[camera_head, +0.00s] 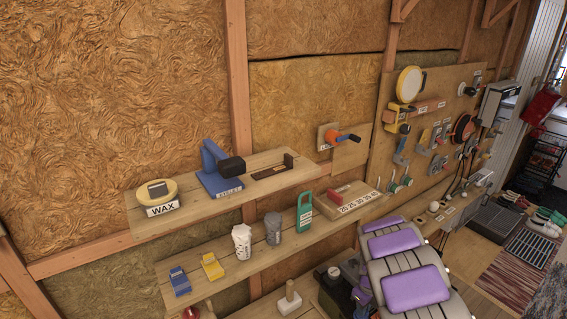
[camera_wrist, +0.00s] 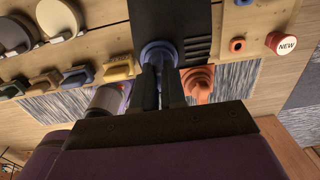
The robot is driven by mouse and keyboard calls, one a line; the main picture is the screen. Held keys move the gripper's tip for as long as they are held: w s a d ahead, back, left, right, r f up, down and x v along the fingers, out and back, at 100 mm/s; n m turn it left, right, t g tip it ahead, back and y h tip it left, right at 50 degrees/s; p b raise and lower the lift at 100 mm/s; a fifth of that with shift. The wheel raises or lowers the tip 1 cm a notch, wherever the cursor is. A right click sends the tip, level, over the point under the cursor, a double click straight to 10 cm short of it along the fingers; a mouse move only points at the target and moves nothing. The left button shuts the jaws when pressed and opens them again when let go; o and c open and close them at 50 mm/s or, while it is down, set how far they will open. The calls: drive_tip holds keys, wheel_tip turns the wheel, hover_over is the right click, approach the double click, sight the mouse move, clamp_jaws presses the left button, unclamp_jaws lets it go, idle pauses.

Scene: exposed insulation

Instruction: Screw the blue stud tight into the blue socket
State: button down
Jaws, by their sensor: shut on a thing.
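In the wrist view, my gripper (camera_wrist: 162,72) has its two dark fingers close together, shut on the blue stud (camera_wrist: 158,54). A round blue flange shows at the fingertips, against a dark panel (camera_wrist: 170,18). The fingers hide most of the stud. I cannot make out the blue socket apart from it, nor whether the two are joined or how deep the stud sits. My gripper does not show in the head view.
An orange ring (camera_wrist: 237,45) and a red cap marked NEW (camera_wrist: 281,43) lie farther right. The head view shows wall shelves (camera_head: 225,205) with several items.

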drive_tip(key=c, duration=1.2)
unclamp_jaws()
drive_tip(key=shift+s+a+f+g, duration=0.15)
drive_tip(key=shift+s+f+g, duration=0.25)
drive_tip(key=shift+s+f, duration=0.6)
drive_tip(key=shift+o, duration=0.5)
drive_tip(key=shift+w+r, duration=0.1)
drive_tip(key=shift+r, duration=0.3)
drive_tip(key=shift+w+a+r+p, duration=0.1)
drive_tip(key=shift+r+p, duration=0.1)
drive_tip(key=shift+r, duration=0.15)
drive_tip(key=shift+w+a+r+p, duration=0.1)
drive_tip(key=shift+r+p, duration=0.05)
drive_tip(key=shift+r, duration=0.2)
drive_tip(key=r, duration=0.2)
drive_tip(key=w+d+r+p, duration=0.1)
drive_tip(key=r, duration=0.1)
drive_tip(key=shift+w+d, duration=0.1)
drive_tip(key=shift+w+a+r+t+p, duration=0.15)
drive_tip(key=shift+a+r+p, duration=0.15)
drive_tip(key=shift+r, duration=0.55)
drive_tip(key=shift+s+a+r+t+p, duration=0.15)
drive_tip(key=shift+r+p, duration=0.15)
drive_tip(key=shift+r, duration=0.5)
drive_tip(key=shift+w+d+r, duration=0.1)
drive_tip(key=shift+r, duration=0.3)
drive_tip(key=shift+d, duration=0.2)
